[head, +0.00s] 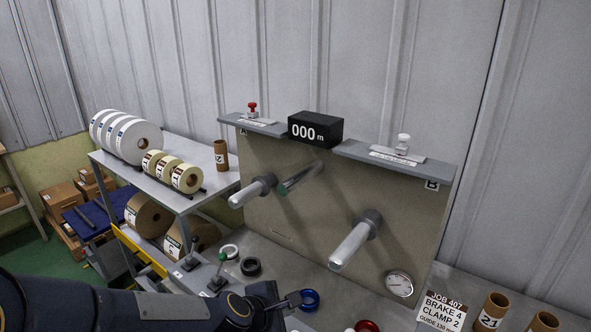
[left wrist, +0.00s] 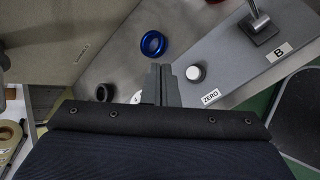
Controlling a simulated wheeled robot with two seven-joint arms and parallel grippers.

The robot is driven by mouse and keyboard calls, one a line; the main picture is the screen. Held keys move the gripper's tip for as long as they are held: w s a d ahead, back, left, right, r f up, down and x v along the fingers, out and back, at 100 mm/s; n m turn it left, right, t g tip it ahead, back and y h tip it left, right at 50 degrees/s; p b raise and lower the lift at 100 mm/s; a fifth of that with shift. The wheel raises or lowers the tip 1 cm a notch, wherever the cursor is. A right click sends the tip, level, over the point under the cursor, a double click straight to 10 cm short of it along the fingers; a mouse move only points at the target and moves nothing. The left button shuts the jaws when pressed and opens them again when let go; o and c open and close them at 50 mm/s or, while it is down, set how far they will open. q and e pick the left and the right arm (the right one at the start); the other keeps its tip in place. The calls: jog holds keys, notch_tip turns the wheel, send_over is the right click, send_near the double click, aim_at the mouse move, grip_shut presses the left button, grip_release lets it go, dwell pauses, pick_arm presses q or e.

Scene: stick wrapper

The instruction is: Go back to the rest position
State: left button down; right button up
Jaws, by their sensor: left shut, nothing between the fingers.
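My left gripper (head: 292,301) is at the lower middle of the head view, with its arm coming in from the left. Its fingers are together and empty. In the left wrist view the shut fingers (left wrist: 161,84) point over the grey bench top, close to a blue ring (left wrist: 153,43) and a pale round knob (left wrist: 194,73). The blue ring also shows in the head view (head: 309,299), just right of the fingertips. My right gripper is in neither view.
A panel (head: 285,215) with two metal spindles (head: 252,190) (head: 355,240) stands behind the bench. A black counter (head: 316,130) reads 000 m. A shelf (head: 205,160) with rolls is at left. A job card (head: 442,311) and brown tubes (head: 492,312) are at lower right. Levers (head: 222,270) stand near my arm.

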pick_arm(q)
jog(key=s+a+r+m+h, duration=0.1)
jog(key=s+a+r+m, duration=0.7)
jog(key=s+a+m, duration=0.2)
jog(key=s+a+f+m+g+y, duration=0.2)
jog(key=s+a+m, duration=0.5)
jog(key=s, duration=0.5)
jog(key=shift+a+f+y, duration=0.4)
jog(key=shift+a, duration=0.35)
